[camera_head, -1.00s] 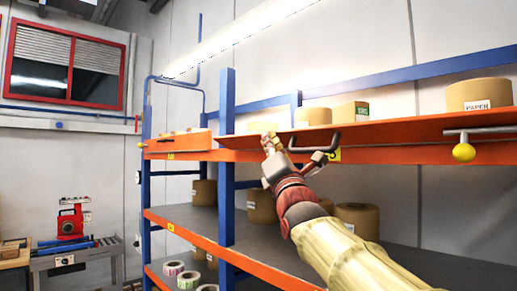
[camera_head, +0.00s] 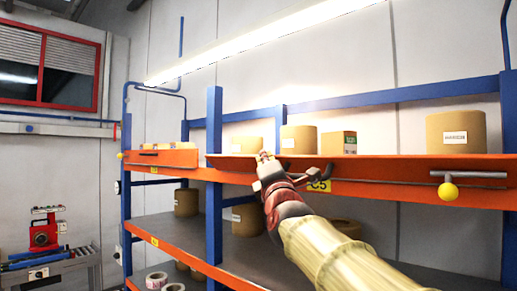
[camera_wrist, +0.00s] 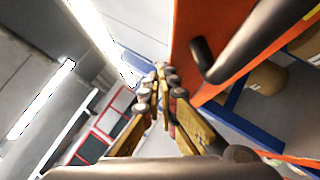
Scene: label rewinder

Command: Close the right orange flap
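The right orange flap (camera_head: 400,168) is a long panel along the front of the upper shelf of the right bay. It seems to lean outward less than before; its exact angle is hard to tell. A dark bar handle (camera_head: 316,174) sticks out near its left part and also shows large in the wrist view (camera_wrist: 240,48). My gripper (camera_head: 264,156) is at the flap's left part, left of the handle. In the wrist view my gripper (camera_wrist: 161,72) has its fingertips together with nothing seen between them, beside an orange surface (camera_wrist: 196,25). Contact cannot be told.
Cardboard rolls (camera_head: 456,132) and a box (camera_head: 339,143) stand behind the flap. A yellow ball-ended lever (camera_head: 448,191) sticks out at right. A blue post (camera_head: 214,125) separates off the left orange flap (camera_head: 168,158). More rolls stand on the lower shelf (camera_head: 255,258).

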